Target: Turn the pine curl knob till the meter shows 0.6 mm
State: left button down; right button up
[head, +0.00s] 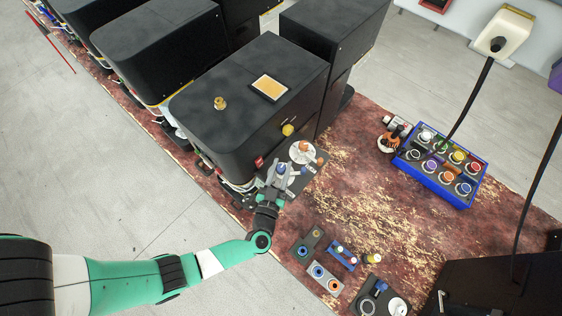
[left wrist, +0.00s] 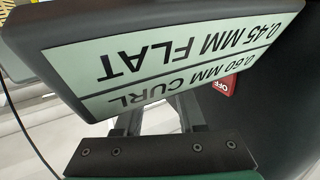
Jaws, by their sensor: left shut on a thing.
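My left gripper (head: 279,176) reaches in from the left to the front of the nearest black machine (head: 235,110). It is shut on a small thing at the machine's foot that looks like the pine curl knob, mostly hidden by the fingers. In the left wrist view a pale green plate (left wrist: 170,55) fills the top, upside down, reading "0.60 MM CURL" and "0.45 MM FLAT". It hides the fingertips and what they hold. My right gripper is out of sight.
White and orange round parts (head: 303,152) stand right beside the gripper. A red OFF label (left wrist: 226,84) shows behind the plate. A blue box of coloured buttons (head: 440,168) stands at right. Several small knob blocks (head: 325,277) lie in front. The worn red mat between is clear.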

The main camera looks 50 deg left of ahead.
pick_arm(q)
jog(key=c, duration=0.5)
grip_release()
jog(key=v, duration=1.1)
jog(key=shift+s+d, duration=0.25)
jog(key=shift+s, duration=0.05)
